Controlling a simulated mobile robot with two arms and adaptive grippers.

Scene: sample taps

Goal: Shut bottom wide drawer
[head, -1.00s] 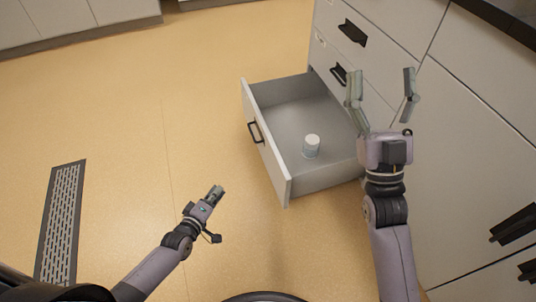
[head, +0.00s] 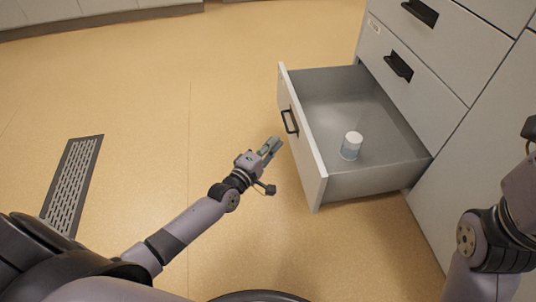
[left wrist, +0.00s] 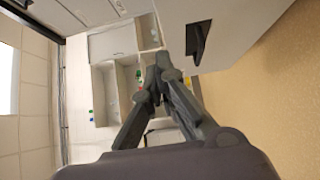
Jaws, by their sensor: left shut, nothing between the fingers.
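The bottom wide drawer (head: 385,184) stands pulled out from the grey cabinet in the head view. Its front panel (head: 303,150) faces left and carries a dark bar handle (head: 290,121). A small white-capped jar (head: 351,146) stands upright inside on the drawer floor. My left gripper (head: 275,146) is shut and empty, just left of the drawer front and below the handle, with a small gap in the picture. In the left wrist view its fingers (left wrist: 158,68) meet at the tips. My right arm is at the right edge; its gripper fingers are out of frame.
Upper drawers with dark handles (head: 398,66) are closed above the open one. A floor grate (head: 72,180) lies at the left. The floor left of the drawer is clear. In the left wrist view, shelves (left wrist: 112,85) hold small items in the background.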

